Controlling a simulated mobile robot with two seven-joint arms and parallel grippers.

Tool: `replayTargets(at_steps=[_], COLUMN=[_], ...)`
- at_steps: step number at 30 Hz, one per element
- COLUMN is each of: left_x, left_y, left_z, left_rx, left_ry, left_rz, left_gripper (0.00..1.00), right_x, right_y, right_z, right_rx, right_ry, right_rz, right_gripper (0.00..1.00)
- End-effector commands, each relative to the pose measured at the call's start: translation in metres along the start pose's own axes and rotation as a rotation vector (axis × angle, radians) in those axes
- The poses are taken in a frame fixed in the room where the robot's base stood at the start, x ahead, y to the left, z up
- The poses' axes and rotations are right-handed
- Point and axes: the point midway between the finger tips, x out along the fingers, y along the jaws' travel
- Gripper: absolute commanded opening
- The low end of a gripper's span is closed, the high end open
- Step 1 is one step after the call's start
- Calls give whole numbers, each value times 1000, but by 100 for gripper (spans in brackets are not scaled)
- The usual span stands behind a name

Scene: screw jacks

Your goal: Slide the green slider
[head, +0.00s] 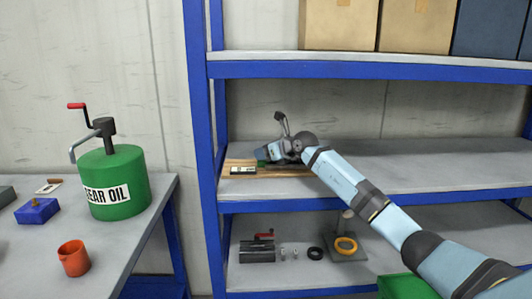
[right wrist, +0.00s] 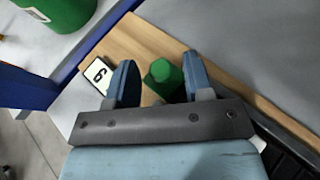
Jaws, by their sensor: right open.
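The green slider (right wrist: 162,78) stands up from a wooden board in the right wrist view, and a bit of green (head: 262,154) shows beside my gripper in the head view. My right gripper (right wrist: 156,82) is open, with one blue finger on each side of the green slider. I cannot tell whether either finger touches it. In the head view my right gripper (head: 268,154) is low over the board on the middle shelf and hides most of the slider. My left gripper is not in view.
The wooden board (head: 236,164) carries a numbered label (right wrist: 98,75). A blue post (head: 205,150) stands at the shelf's left edge. Boxes (head: 338,25) fill the upper shelf. A green gear oil drum (head: 112,175) stands on the left table. The middle shelf (head: 430,170) is clear to the right.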

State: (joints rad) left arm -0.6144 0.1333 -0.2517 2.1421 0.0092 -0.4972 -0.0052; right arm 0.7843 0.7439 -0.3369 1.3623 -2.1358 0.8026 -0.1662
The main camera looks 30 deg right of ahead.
Motion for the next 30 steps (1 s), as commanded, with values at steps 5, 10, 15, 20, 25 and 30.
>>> replayTargets(at_steps=[5,10,15,20,25,30], left_x=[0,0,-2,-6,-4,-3], left_y=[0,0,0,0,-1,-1], left_z=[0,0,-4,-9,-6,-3], left_rx=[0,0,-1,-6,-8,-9], left_ry=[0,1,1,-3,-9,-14], left_rz=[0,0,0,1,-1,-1], left_gripper=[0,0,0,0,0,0], right_x=[0,0,6,23,32,32], right_y=[0,0,7,27,35,35], right_z=[0,0,4,13,14,13], right_rx=[0,1,3,3,1,1], right_ry=[0,0,0,-1,-1,-2], right_rz=[0,0,2,3,2,3], right_gripper=[17,0,0,0,0,0])
